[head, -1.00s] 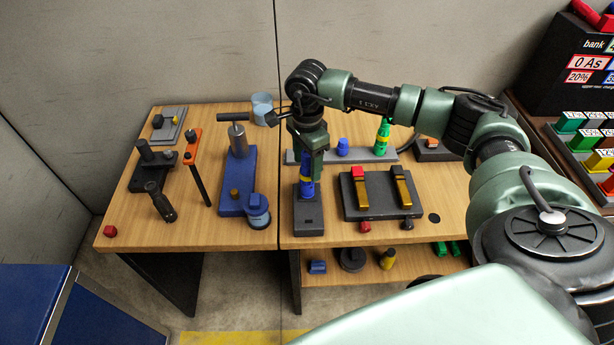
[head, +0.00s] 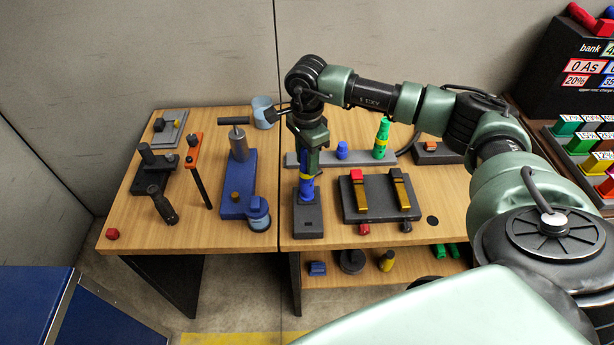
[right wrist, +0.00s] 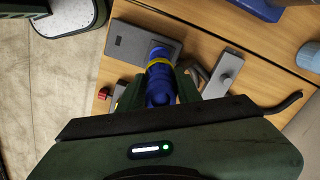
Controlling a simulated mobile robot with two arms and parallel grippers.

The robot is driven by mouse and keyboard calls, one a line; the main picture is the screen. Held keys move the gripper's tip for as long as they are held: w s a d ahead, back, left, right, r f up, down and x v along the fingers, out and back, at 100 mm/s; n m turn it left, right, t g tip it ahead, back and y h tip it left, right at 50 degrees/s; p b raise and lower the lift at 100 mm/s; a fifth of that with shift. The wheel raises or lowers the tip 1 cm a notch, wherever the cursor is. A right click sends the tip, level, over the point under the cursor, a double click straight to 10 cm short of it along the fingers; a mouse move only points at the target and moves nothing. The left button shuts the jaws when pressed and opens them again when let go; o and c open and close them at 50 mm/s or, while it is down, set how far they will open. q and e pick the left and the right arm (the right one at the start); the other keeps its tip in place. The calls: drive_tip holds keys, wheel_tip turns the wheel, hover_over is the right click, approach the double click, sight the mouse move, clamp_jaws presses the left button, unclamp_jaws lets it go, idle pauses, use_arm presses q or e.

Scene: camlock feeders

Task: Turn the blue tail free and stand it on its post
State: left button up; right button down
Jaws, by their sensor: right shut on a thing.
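The blue tail (head: 306,186), a blue cylinder with a yellow band, stands upright in the dark grey block (head: 308,222) at the front of the table. My right gripper (head: 307,172) is over it from above and shut on its upper part. In the right wrist view the blue tail (right wrist: 160,77) lies between the two green fingers, with its far end at the grey block (right wrist: 140,44). A grey rail (head: 293,158) behind carries a short blue post (head: 342,150) and a green piece with a yellow band (head: 381,138). My left gripper does not show.
Right of the block is a dark fixture (head: 380,207) with two brass bars. A pale blue cup (head: 263,111) stands behind. The table's front left is mostly clear.

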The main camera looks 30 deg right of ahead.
drive_tip(key=shift+w+r, duration=0.15)
drive_tip(key=shift+r, duration=0.15)
drive_tip(key=shift+r+p, duration=1.5)
drive_tip(key=shift+r, duration=1.05)
drive_tip(key=shift+r+p, duration=0.3)
drive_tip(key=shift+r, duration=0.15)
wheel_tip(320, 180, up, 9)
drive_tip(key=p, duration=0.4)
drive_tip(key=w+d+b, duration=0.1)
drive_tip(key=w+d, duration=0.3)
drive_tip(key=w, duration=0.3)
drive_tip(key=w+d, duration=0.5)
drive_tip(key=w, duration=0.2)
wheel_tip(320, 180, down, 12)
drive_tip(key=b, duration=0.8)
drive_tip(key=shift+w+r+b, duration=0.15)
drive_tip(key=shift+w+b, duration=0.05)
drive_tip(key=shift+b, duration=0.1)
